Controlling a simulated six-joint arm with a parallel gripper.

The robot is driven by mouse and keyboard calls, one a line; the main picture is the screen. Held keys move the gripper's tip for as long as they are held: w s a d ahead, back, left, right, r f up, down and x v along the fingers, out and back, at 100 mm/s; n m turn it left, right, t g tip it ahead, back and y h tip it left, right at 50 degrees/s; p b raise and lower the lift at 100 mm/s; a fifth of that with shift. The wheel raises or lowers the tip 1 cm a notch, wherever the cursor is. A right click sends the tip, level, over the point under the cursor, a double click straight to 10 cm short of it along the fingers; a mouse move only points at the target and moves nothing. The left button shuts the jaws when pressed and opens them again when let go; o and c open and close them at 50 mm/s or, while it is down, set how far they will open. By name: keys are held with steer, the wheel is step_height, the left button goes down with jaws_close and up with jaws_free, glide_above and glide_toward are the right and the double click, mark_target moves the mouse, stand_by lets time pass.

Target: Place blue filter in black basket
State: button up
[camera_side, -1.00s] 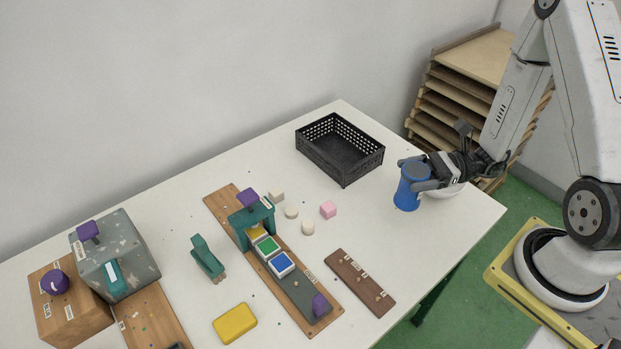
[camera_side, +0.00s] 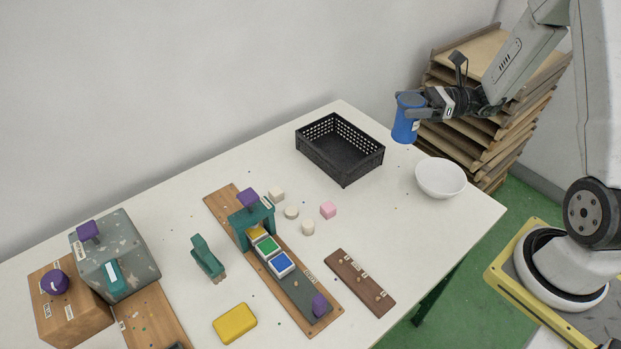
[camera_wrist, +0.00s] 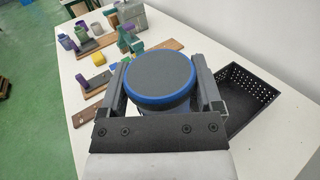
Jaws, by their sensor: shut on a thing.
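The blue filter (camera_side: 405,120) is a blue cup-like cylinder, held upright in the air above the right part of the table. My gripper (camera_side: 412,110) is shut on it. In the wrist view, the filter (camera_wrist: 160,78) shows a dark grey round top with a blue rim between the two fingers of my gripper (camera_wrist: 162,90). The black basket (camera_side: 342,168) stands on the table to the left of the filter in the side view. It looks empty. The basket (camera_wrist: 238,112) also shows in the wrist view, right of the filter and partly hidden by a finger.
A white bowl (camera_side: 441,178) stands near the table's right edge. Small blocks (camera_side: 328,210), a wooden rail with coloured squares (camera_side: 225,205), a brown strip (camera_side: 360,283) and a yellow block (camera_side: 235,323) lie left and front. Wooden shelves (camera_side: 470,80) stand behind the table.

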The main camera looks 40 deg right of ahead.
steer(key=r, duration=0.1)
steer(key=w+d+r, duration=0.1)
steer(key=w+r, duration=0.1)
steer(key=shift+d+r, duration=0.25)
steer(key=shift+d, duration=0.05)
steer(key=shift+w+f, duration=0.1)
steer(key=w+d+f, duration=0.2)
steer(key=w+f, duration=0.7)
steer(key=w, duration=0.4)
steer(key=shift+d+f, duration=0.15)
steer(key=shift+d, duration=0.25)
steer(key=shift+f, duration=0.1)
steer(key=shift+w+f, duration=0.2)
steer(key=shift+f, duration=1.5)
